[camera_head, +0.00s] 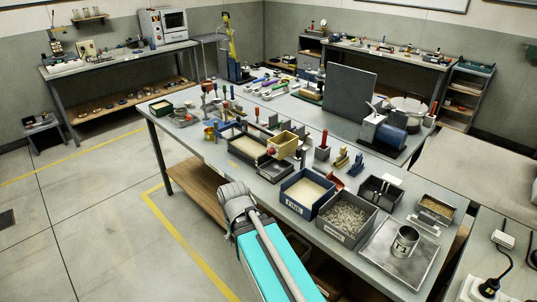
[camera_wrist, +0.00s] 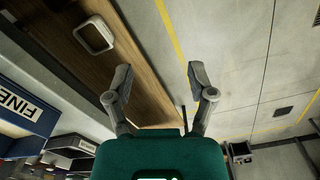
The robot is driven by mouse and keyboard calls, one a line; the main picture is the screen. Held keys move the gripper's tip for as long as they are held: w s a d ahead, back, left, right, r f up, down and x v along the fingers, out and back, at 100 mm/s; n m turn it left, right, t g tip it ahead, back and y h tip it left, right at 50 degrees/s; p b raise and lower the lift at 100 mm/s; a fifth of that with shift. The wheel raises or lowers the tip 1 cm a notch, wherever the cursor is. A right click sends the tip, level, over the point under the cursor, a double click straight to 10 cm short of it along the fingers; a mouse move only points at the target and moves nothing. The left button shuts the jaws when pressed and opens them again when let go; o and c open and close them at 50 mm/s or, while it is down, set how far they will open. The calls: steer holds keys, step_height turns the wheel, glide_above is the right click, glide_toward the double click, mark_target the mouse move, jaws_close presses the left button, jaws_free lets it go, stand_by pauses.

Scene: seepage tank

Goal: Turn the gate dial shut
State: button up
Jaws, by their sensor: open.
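My gripper (camera_wrist: 160,82) is open in the wrist view, with its two grey fingers spread apart and nothing between them. Beyond the fingers are the wooden lower shelf and the floor, so it is off the bench's edge. In the head view my teal and grey arm covers the front of the bench, and I cannot make out the fingers there. I cannot pick out the gate dial for sure in either view. A yellow box (camera_head: 284,144) with a small dark round part on its left side stands mid-bench. Whether that part is a dial is too small to tell.
The grey bench (camera_head: 225,172) is crowded with tools and trays. A blue bin (camera_head: 306,192) of pale sand and a grey bin (camera_head: 346,219) of gravel stand near its front edge. A blue bin marked FINE (camera_wrist: 20,108) shows in the wrist view. Open floor (camera_head: 95,205) lies left.

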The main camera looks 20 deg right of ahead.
steer(key=w, duration=0.1)
steer(key=m+t+h+b, duration=0.6)
steer(key=m+h+b, duration=0.4)
steer(key=h, duration=0.7)
glide_toward(268, 153)
steer(key=shift+m, duration=0.5)
steer(key=v, duration=0.4)
steer(key=shift+s+r+p, duration=0.2)
steer(key=shift+p, duration=0.2)
steer(key=shift+d, duration=0.1)
steer(key=shift+x, duration=6.8)
steer(key=shift+w+f, duration=0.1)
steer(key=shift+f, duration=0.05)
jaws_close()
